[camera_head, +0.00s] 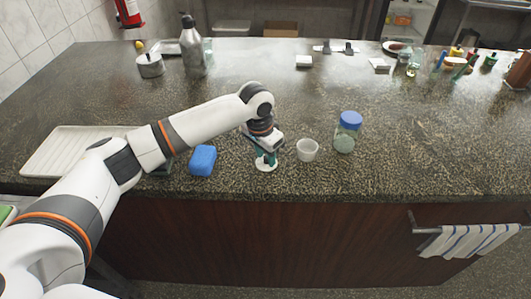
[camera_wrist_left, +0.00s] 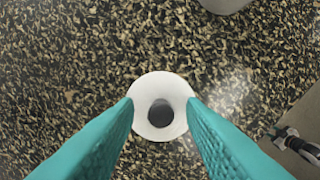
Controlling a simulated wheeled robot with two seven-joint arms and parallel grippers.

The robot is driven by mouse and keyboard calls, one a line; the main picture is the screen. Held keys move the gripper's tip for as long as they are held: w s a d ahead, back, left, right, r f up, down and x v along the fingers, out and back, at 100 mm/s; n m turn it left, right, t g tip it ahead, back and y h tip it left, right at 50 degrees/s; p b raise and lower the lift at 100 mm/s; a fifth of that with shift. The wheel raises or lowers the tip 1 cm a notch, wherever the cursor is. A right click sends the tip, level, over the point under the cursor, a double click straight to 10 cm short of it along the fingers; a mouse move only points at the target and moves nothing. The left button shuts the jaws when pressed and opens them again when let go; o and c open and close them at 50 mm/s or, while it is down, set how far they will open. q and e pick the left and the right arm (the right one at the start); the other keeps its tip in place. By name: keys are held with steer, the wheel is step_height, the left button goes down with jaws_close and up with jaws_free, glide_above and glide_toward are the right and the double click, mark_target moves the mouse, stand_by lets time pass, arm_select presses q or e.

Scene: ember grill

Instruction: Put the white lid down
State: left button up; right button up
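The white lid (camera_head: 266,166) lies flat beneath my left gripper, close to the counter's front edge. In the left wrist view the lid (camera_wrist_left: 143,89) is a round white disc with a dark grey centre. My left gripper (camera_head: 265,157) points down over it. In the left wrist view its teal fingers (camera_wrist_left: 160,100) stand apart at either side of the lid, with a gap between them and the grey centre. Whether the fingertips touch the rim is hard to tell. My right gripper is not in view.
A white cup (camera_head: 307,150) and a blue-capped glass jar (camera_head: 345,136) stand just right of the gripper. A blue sponge (camera_head: 203,160) and a white ribbed tray (camera_head: 63,155) are to the left. A pot, bottle and small items stand along the back.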

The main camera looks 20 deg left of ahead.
mark_target(261, 166)
arm_select(q)
step_height(261, 166, up, 12)
steer(key=s+b, duration=0.1)
steer(key=shift+s+a, duration=0.25)
steer(key=shift+a, duration=0.2)
stand_by(0.4)
